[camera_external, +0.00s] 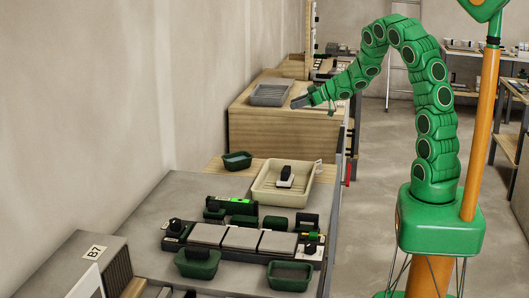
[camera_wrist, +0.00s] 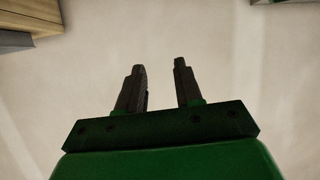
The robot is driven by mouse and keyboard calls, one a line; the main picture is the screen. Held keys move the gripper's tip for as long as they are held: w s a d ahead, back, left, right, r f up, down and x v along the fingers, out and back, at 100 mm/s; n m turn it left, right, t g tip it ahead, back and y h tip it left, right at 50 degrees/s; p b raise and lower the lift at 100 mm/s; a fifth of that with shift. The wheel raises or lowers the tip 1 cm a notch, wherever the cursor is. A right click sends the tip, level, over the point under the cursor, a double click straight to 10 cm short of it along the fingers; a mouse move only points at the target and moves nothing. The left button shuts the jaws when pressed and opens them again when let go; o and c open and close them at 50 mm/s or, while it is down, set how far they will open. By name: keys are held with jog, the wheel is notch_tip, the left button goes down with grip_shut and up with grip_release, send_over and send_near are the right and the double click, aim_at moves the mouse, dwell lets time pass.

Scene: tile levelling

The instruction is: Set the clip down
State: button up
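My gripper (camera_external: 300,102) is raised at the end of the green arm, near a grey tray on the far wooden bench. In the wrist view my gripper (camera_wrist: 160,68) has its two dark fingers apart, with nothing between them. A black piece with a white base (camera_external: 286,177), which looks like a clip, stands in the cream tray (camera_external: 265,196), well away from my gripper. Similar black pieces sit at the left end (camera_external: 175,226) and right end (camera_external: 311,246) of the tile fixture. I cannot tell for sure which is the task's clip.
Three grey tiles (camera_external: 241,239) lie in a row on the near bench. A green level (camera_external: 231,200) and dark green bins (camera_external: 198,262) surround them. A small dark bin (camera_external: 237,160) stands behind. The grey tray (camera_external: 271,93) is on the far bench. Open floor lies to the right.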

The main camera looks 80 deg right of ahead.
jog(key=s+d+r+m+g+h, duration=0.2)
jog(key=d+r+m+g+h, duration=0.1)
jog(key=d+m+h, duration=0.55)
jog(key=m+g+y, duration=0.8)
jog(key=m+y, duration=0.4)
jog(key=m, duration=0.5)
send_over(318, 162)
jog(key=d, duration=0.3)
jog(key=shift+f, duration=4.3)
jog(key=shift+s+f+x, duration=0.1)
jog(key=shift+s+x, duration=0.15)
jog(key=shift+x, duration=1.05)
jog(key=shift+s+f+x, duration=0.1)
jog(key=shift+s+x, duration=0.2)
jog(key=shift+x, duration=1)
jog(key=shift+s+f+x, duration=0.1)
jog(key=shift+s+x, duration=0.15)
jog(key=shift+x, duration=1.1)
jog(key=shift+d+r, duration=0.1)
jog(key=shift+d, duration=0.05)
